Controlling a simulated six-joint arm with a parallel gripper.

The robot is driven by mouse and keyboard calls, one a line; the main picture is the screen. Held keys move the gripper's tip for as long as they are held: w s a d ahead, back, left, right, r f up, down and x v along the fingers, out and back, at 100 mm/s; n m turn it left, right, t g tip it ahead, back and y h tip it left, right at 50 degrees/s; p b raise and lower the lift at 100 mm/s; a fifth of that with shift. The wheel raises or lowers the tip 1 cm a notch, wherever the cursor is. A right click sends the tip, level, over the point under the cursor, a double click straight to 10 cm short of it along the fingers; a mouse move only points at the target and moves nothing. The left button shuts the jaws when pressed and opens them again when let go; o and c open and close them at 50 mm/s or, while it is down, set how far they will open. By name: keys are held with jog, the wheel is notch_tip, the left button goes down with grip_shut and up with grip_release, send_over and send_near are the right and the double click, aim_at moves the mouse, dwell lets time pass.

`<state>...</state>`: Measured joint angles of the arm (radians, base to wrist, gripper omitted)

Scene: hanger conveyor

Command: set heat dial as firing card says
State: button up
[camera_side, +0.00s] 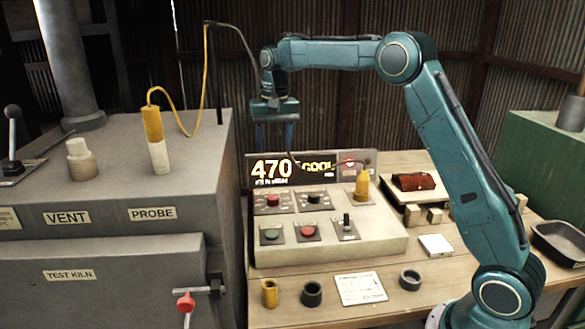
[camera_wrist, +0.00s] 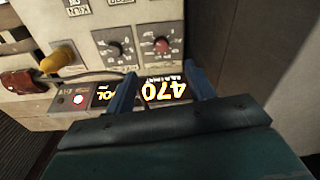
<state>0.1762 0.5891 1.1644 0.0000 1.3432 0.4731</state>
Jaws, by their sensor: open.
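The control panel (camera_side: 385,240) carries two round dials, a left one (camera_side: 273,199) and a right one (camera_side: 314,197). Both also show upside down in the wrist view, at the right (camera_wrist: 160,46) and left (camera_wrist: 115,48); their labels and settings are too small to read surely. A white printed card (camera_side: 360,288) lies on the bench in front of the panel, its text unreadable. The display (camera_side: 283,170) behind the panel reads 470 and COOL. My gripper (camera_side: 275,143) is open and empty, pointing down above the display. Its fingers (camera_wrist: 162,88) partly cover the display in the wrist view.
The panel also has a green button (camera_side: 271,234), a red button (camera_side: 307,231), a toggle (camera_side: 346,224) and a yellow plug (camera_side: 362,183) with a cable. The test kiln (camera_side: 110,210) stands left, with a yellow-white probe (camera_side: 155,138) on top. Small cups stand along the bench front.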

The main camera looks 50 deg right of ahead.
aim_at(273, 197)
jog(key=shift+m+g, duration=0.3)
jog(key=shift+m, duration=0.1)
jog(key=f, duration=0.1)
jog(key=w+d+f, duration=0.1)
jog(key=w+f, duration=0.1)
jog(key=shift+w+d+f, duration=0.2)
jog(key=shift+w+d, duration=0.05)
jog(key=shift+d, duration=0.05)
jog(key=shift+f, duration=0.15)
notch_tip(273, 197, down, 14)
jog(key=shift+r, duration=0.25)
jog(key=c, duration=1)
